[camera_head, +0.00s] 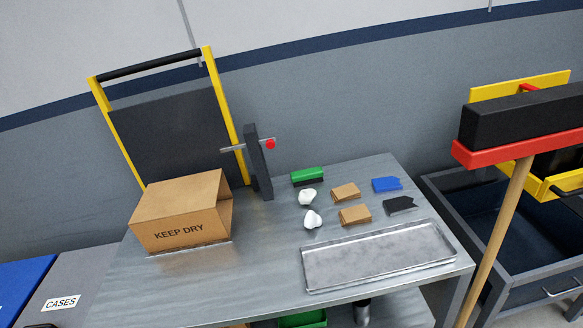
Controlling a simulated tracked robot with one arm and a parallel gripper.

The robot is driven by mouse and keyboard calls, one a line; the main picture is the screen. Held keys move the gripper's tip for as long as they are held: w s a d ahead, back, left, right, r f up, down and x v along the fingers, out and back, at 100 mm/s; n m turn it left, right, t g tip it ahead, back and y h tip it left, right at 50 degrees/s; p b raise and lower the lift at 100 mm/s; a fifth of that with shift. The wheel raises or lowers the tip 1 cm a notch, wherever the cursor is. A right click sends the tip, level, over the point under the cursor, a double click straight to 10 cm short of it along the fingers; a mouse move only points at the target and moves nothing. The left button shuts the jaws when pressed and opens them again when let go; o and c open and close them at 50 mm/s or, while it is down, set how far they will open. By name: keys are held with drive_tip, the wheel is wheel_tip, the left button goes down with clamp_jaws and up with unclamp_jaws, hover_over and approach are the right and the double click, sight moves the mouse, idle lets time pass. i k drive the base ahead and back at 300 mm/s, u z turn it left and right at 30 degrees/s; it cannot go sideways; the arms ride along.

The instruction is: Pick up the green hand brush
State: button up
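The green hand brush (307,175) lies near the back edge of the grey metal table (270,275), with its green top up and a dark underside. It sits right of a dark upright post and just behind a white crumpled piece (307,197). Nothing covers it from this view. My gripper does not show in the picture.
A cardboard box (180,213) marked KEEP DRY and the dark post (260,165) with a red-knobbed lever stand left of the brush. Brown pieces (346,192), a blue piece (386,184) and a metal tray (380,257) lie rightward. A red-and-black broom (520,125) stands in the right foreground.

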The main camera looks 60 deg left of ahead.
sight(304, 177)
drive_tip(key=u, duration=0.55)
drive_tip(key=i, duration=1.15)
drive_tip(key=u, duration=1.05)
drive_tip(key=i, duration=0.6)
drive_tip(key=u, duration=0.25)
drive_tip(key=k, duration=0.9)
drive_tip(key=u, duration=0.15)
drive_tip(key=i, duration=0.9)
drive_tip(key=z, duration=0.05)
